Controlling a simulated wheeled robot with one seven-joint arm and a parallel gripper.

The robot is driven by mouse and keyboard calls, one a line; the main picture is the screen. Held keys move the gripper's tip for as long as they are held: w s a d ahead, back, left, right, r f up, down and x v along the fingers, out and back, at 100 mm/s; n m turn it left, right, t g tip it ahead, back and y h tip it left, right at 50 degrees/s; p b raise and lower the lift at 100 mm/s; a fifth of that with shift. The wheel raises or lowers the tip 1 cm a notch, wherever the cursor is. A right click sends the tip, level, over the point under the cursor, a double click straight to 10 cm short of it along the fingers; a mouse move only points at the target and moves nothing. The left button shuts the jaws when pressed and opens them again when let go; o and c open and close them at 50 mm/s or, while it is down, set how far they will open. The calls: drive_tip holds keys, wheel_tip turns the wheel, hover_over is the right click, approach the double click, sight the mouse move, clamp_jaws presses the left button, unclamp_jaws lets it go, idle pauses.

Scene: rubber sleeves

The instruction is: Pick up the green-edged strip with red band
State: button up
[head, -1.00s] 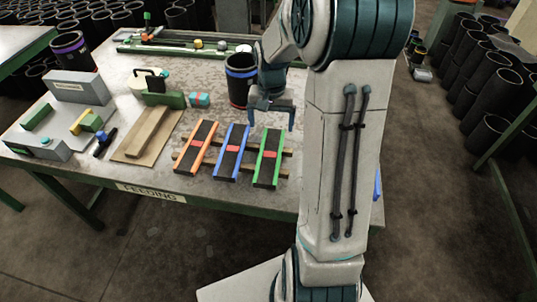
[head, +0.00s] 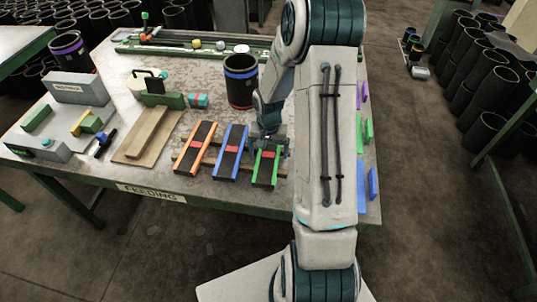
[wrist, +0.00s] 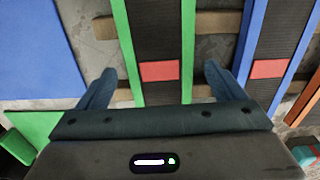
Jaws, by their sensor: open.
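The green-edged strip (head: 266,168) is dark with a red band and lies on wooden slats at the right end of a row of three strips. In the wrist view the same strip (wrist: 159,40) runs between my fingers, its red band just ahead of the palm. My gripper (head: 268,146) is over the far part of this strip and hides some of it. In the wrist view my gripper (wrist: 158,85) is open, with one finger on each side of the strip, apart from its green edges. The exact height above the strip is hard to tell.
A blue-edged strip (head: 231,152) and an orange-edged strip (head: 195,147) lie to the left. A black sleeve with a blue band (head: 241,84) stands behind them. Wooden slats (wrist: 117,27) lie under the strips. Blue and green flat pieces lie at the table's right side.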

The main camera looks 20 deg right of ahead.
drive_tip(key=shift+f, duration=0.55)
drive_tip(key=c, duration=1.1)
drive_tip(key=shift+r, duration=0.1)
